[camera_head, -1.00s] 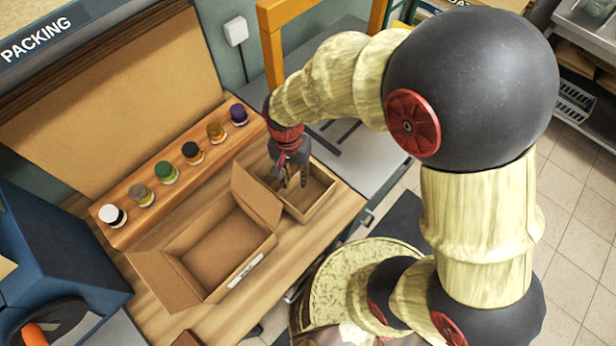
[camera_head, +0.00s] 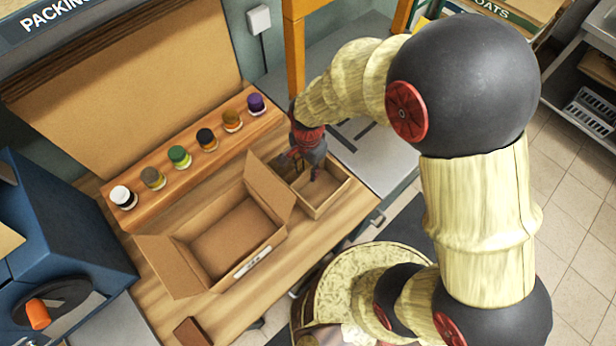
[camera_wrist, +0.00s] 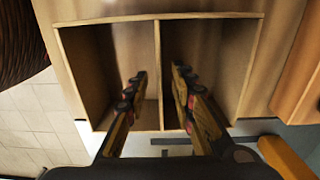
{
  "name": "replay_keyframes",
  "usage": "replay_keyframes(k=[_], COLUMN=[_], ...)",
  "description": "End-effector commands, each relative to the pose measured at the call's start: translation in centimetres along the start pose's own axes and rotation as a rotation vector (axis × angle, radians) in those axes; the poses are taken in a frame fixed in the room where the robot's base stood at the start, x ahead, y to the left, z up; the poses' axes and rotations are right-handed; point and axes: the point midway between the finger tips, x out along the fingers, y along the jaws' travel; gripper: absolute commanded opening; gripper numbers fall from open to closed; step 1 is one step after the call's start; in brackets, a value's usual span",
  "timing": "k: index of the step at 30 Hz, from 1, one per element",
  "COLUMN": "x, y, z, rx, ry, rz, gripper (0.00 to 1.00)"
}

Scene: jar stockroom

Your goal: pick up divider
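The divider (camera_wrist: 159,48) is a thin upright wooden panel splitting a small open box (camera_wrist: 210,15) into two compartments in the wrist view. My gripper (camera_wrist: 159,73) is open. Its two fingers straddle the divider, one over each compartment, with a gap visible on both sides. In the head view, the small box (camera_head: 338,197) sits at the right end of the workbench. My gripper (camera_head: 297,170) is at its opening there and hides much of the divider.
A larger open cardboard carton (camera_head: 225,240) with spread flaps stands just left of the small box. Several capped jars, including a purple-lidded one (camera_head: 256,103), line a raised wooden ledge (camera_head: 222,150) behind. A brown block (camera_head: 193,331) lies near the front edge.

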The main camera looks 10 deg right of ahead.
Motion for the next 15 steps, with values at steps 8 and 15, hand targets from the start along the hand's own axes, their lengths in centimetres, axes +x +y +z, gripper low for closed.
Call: replay_keyframes(k=[8, 15], x=[1.81, 1.77], y=[-0.01, -0.01], z=[0.00, 0.00], rx=[0.000, 0.000], ry=[0.000, 0.000], rz=[0.000, 0.000], gripper=[0.25, 0.17])
